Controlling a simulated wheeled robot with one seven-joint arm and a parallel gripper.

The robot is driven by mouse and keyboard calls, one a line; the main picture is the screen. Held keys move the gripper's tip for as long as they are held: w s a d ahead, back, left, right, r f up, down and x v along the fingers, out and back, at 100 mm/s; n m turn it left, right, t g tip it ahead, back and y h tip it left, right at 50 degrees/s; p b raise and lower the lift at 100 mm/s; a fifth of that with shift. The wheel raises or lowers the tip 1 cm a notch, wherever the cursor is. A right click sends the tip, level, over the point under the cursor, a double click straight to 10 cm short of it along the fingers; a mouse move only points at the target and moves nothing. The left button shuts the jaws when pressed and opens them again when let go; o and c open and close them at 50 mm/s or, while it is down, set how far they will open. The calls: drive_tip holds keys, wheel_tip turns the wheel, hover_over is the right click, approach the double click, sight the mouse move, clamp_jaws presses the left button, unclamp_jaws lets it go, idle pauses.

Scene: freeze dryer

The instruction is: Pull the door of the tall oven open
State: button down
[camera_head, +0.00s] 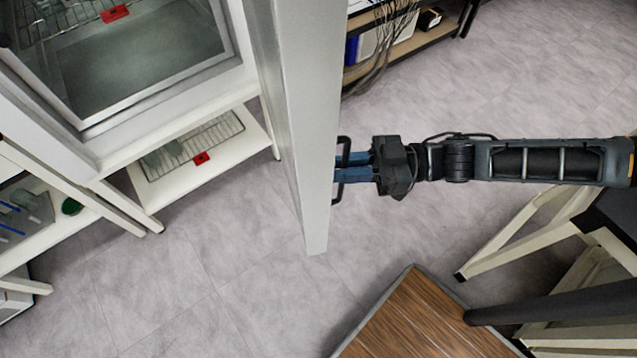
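The tall oven's (200,82) open front shows at the upper left, with its dark chamber visible. Its door (312,110) is a white panel seen nearly edge-on, swung well out from the oven. A black handle (338,190) is on the door's right-hand side. My gripper (352,160) comes from the right, with its blue fingers at the handle and reaching past its bar towards the door. The view does not show whether the fingers are closed on the bar.
A white lower shelf (228,148) with a wire rack is below the oven. A wooden-topped table (410,330) stands at the bottom right, near the door's lower end. A shelf unit (410,45) with cables stands at the back. Grey floor lies open left and right of the door.

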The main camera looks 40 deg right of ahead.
drive_tip(key=shift+n+g+y, duration=0.3)
drive_tip(key=shift+n+g, duration=0.1)
drive_tip(key=shift+g, duration=0.2)
drive_tip(key=shift+s+d+f+b, duration=0.1)
drive_tip(key=shift+s+d, duration=0.2)
drive_tip(key=shift+d, duration=0.4)
drive_tip(key=shift+s+d+b, duration=0.1)
drive_tip(key=shift+s+d, duration=0.15)
drive_tip(key=shift+d, duration=0.4)
drive_tip(key=shift+s+d+f+b, duration=0.1)
drive_tip(key=shift+s+d, duration=0.2)
drive_tip(key=shift+d, duration=0.4)
drive_tip(key=shift+r, duration=0.1)
drive_tip(key=c, duration=1.3)
unclamp_jaws()
drive_tip(key=shift+r, duration=0.1)
drive_tip(key=b+v, duration=0.1)
drive_tip(key=v, duration=0.6)
drive_tip(key=shift+s+d+b, duration=0.2)
drive_tip(key=shift+d+b, duration=0.05)
drive_tip(key=shift+b, duration=0.1)
